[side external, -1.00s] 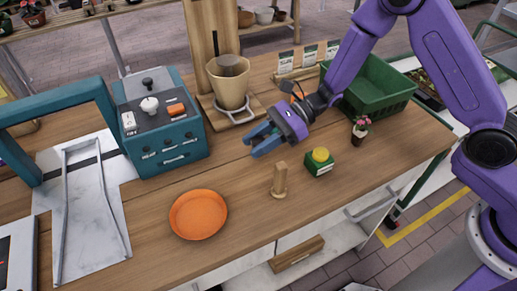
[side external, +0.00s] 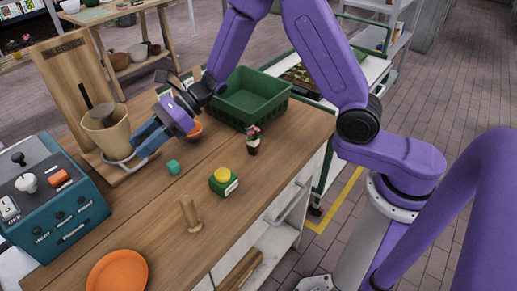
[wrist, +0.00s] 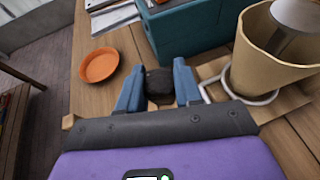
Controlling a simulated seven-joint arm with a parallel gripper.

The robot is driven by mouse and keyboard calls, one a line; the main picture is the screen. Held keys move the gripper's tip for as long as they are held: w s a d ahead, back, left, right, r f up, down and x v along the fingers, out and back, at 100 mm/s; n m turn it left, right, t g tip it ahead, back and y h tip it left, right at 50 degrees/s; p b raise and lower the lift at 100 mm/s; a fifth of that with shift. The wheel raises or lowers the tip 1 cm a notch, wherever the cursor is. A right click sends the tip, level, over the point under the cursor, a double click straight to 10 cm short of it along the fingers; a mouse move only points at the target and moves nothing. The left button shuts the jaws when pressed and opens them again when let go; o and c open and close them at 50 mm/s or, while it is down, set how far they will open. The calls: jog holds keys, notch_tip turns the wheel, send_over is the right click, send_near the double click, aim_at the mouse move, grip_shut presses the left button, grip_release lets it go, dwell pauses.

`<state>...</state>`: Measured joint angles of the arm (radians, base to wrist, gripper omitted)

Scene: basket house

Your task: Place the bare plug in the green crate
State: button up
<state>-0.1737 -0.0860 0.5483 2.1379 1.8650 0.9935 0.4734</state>
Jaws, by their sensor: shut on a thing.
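My gripper (wrist: 159,86) is shut on a dark, rounded thing with no plant showing on it, the bare plug (wrist: 159,83), held between its two blue fingers in the wrist view. In the side view my gripper (side external: 148,138) is over the wooden table beside the tan pot, and the plug is hidden there. The green crate (side external: 266,117) stands at the table's back right, to the right of my gripper and apart from it. The visible part of its inside looks empty.
A tan pot (side external: 107,135) on a stand is left of my gripper. An orange plate (side external: 118,272) and teal machine (side external: 62,205) are nearer.

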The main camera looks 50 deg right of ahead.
jog(key=w+d+r+m+t+h, duration=0.2)
jog(key=w+d+m+t, duration=0.2)
jog(key=d, duration=0.2)
jog(key=w+d+r+m+t+h, duration=0.2)
jog(key=w+d+m+t+h, duration=0.1)
jog(key=d, duration=0.3)
jog(key=s+d+r+m+t+h, duration=0.2)
jog(key=d+m+h, duration=0.2)
jog(key=d, duration=0.4)
jog(key=s+d+r+m+t+h, duration=0.15)
jog(key=d+m+h, duration=0.25)
jog(key=d, duration=0.4)
jog(key=w+a+f+n+g+y, duration=0.2)
jog(key=a+n+y, duration=0.25)
jog(key=a, duration=0.45)
jog(key=w+a+f+n+g+y, duration=0.15)
jog(key=a+n+y, duration=0.3)
jog(key=a, duration=0.45)
jog(key=s+a+f+n+g+y, duration=0.2)
jog(key=s+a+n+g, duration=0.2)
jog(key=s+a+g, duration=0.1)
jog(key=s+a+f+n+g+y, duration=0.2)
jog(key=s+a+f+n+g, duration=0.1)
jog(key=s+a, duration=0.4)
jog(key=shift+a+f+n+g+y, duration=0.3)
jog(key=shift+a+n+g, duration=0.15)
jog(key=shift+n+g, duration=0.55)
